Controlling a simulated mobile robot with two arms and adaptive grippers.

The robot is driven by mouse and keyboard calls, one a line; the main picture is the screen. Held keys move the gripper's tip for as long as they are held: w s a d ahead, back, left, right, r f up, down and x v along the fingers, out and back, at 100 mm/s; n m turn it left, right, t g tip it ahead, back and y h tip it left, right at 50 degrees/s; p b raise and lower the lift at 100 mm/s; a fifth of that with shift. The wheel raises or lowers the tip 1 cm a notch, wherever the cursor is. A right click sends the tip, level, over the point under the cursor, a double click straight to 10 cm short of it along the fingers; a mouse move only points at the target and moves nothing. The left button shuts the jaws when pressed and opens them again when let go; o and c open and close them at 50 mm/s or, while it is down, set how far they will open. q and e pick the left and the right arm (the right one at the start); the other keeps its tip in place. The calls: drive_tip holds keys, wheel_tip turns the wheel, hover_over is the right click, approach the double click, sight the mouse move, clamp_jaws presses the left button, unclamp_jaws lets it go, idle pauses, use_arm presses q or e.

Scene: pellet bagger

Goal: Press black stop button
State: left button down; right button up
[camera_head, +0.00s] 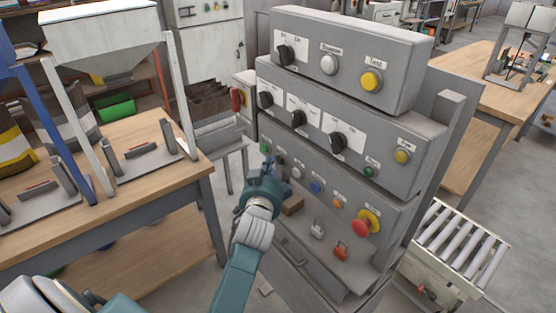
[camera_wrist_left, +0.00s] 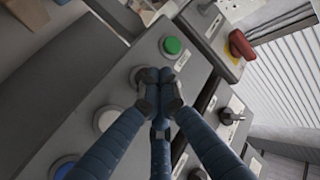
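The grey control panel (camera_head: 330,170) fills the middle of the head view. On its lower row, a dark button (camera_head: 281,160) sits between the green button (camera_head: 264,147) and the white button (camera_head: 297,172). My left gripper (camera_head: 268,165) is at this row, with its fingertips close to the dark button. In the left wrist view, the blue-grey fingers of my left gripper (camera_wrist_left: 158,84) come together with nothing between them. They cover most of the dark button, below the green button (camera_wrist_left: 172,46). I cannot tell whether they touch it. My right gripper is not in view.
Further along the row are a blue button (camera_head: 315,186), an orange button (camera_head: 337,202) and a red emergency stop (camera_head: 362,226). Black knobs sit on the row above. A wooden table (camera_head: 100,190) stands left, and a roller conveyor (camera_head: 460,240) stands right.

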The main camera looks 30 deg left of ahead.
use_arm(q)
drive_tip(key=s, duration=0.1)
drive_tip(key=s+a+p, duration=0.1)
drive_tip(key=s, duration=0.1)
drive_tip(key=s+a+p, duration=0.1)
drive_tip(key=s, duration=0.1)
drive_tip(key=shift+s+a, duration=0.15)
drive_tip(key=shift+s, duration=0.05)
idle(0.4)
